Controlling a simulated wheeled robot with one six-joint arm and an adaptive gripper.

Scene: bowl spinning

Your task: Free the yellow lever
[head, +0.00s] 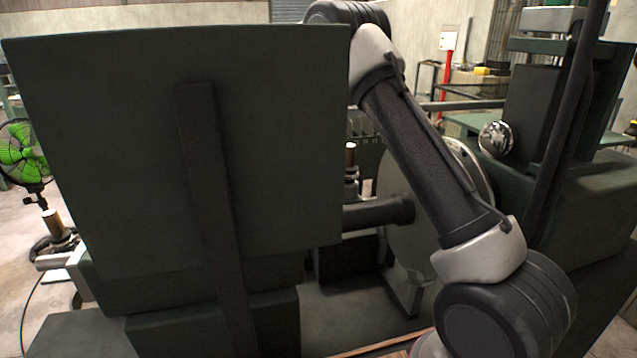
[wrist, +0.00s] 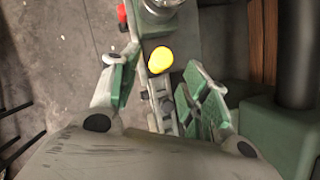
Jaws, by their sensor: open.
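A yellow knob (wrist: 160,60), which looks like the end of the yellow lever, shows in the wrist view near the top middle. My gripper (wrist: 158,80) is open in the wrist view, with its two green-padded fingers apart on either side below the knob. The knob lies between and slightly beyond the fingertips in the picture; I cannot tell the depth gap. No contact with the fingers shows. The rest of the lever is not clearly seen. In the head view the lever and my gripper are hidden; only my arm shows there.
A large dark green machine housing (head: 120,160) fills the left of the head view. A grey disc (head: 402,240) on a dark shaft (head: 375,214) stands behind my arm. Another green machine (head: 585,200) is at right. A red part (wrist: 122,16) and a dark post (wrist: 296,50) flank the knob.

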